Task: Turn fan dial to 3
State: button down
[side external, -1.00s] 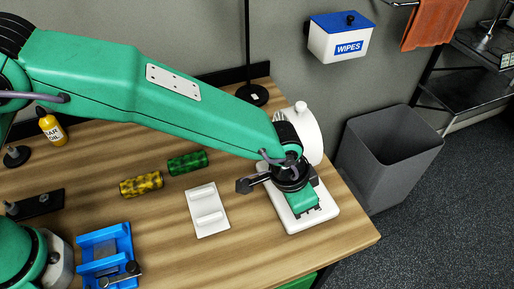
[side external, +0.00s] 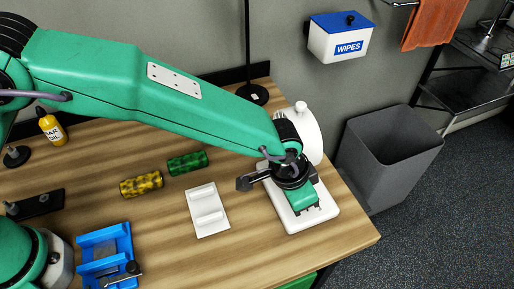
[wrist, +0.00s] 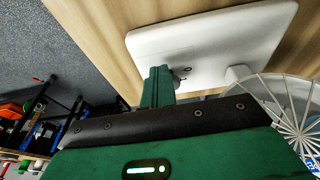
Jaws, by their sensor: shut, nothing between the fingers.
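The fan stands at the right end of the wooden table. Its white base (side external: 325,215) lies flat and its white rounded head (side external: 311,140) rises behind my wrist. My gripper (side external: 306,208) is low over the base, pointing down, with its green jaws shut and nothing between them. In the wrist view the shut jaws (wrist: 157,88) are beside the white base (wrist: 215,42), and the fan's wire cage (wrist: 290,105) is at the right. A small dark detail on the base is next to the jaws. I cannot make out the dial or its setting; contact is unclear.
A white plate with two raised bars (side external: 208,209) lies left of the fan. Green (side external: 187,163) and yellow (side external: 142,185) rollers lie farther left, and a blue holder (side external: 105,250) is near the front. A grey bin (side external: 390,160) stands beyond the table's right edge.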

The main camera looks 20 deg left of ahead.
jog(key=shift+w+a, duration=0.4)
jog(key=shift+w+a, duration=0.15)
jog(key=shift+w, duration=0.15)
dwell(0.7)
jog(key=shift+s+a, duration=0.15)
jog(key=shift+a, duration=0.25)
jog(key=shift+r, duration=0.1)
jog(key=shift+r, duration=2.95)
jog(key=shift+s+d, duration=0.1)
jog(key=shift+s+d+r, duration=0.25)
jog(key=shift+s+d, duration=0.1)
jog(key=shift+d, duration=0.15)
jog(key=shift+s+d+r, duration=0.2)
jog(key=shift+s+d, duration=0.15)
jog(key=shift+d, duration=0.1)
jog(key=shift+f, duration=0.15)
